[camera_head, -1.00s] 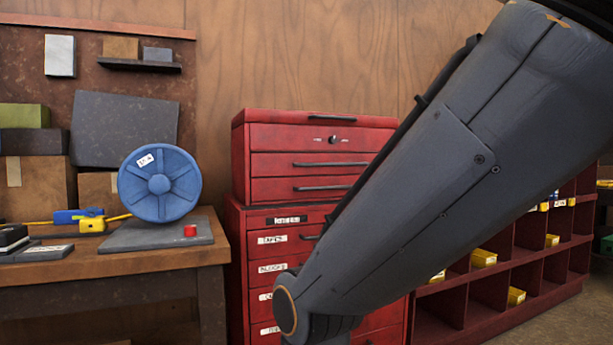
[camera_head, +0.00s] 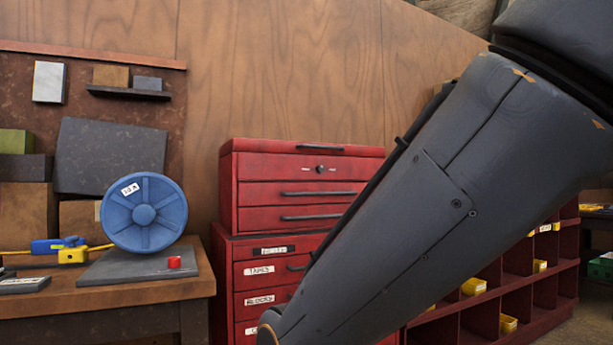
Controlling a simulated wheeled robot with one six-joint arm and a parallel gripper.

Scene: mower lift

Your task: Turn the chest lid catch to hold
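A red tool chest (camera_head: 270,205) stands on a red drawer cabinet (camera_head: 265,262). Its lid looks shut. My arm crosses the right side of the view, in front of part of the chest and cabinet. My gripper is out of view, below the frame.
A wooden bench (camera_head: 100,300) at the left holds a blue wheel (camera_head: 144,213) on a grey base with a red button (camera_head: 174,262). A red cubby shelf (camera_head: 500,310) with yellow bins stands at the right. Open wall lies above the chest.

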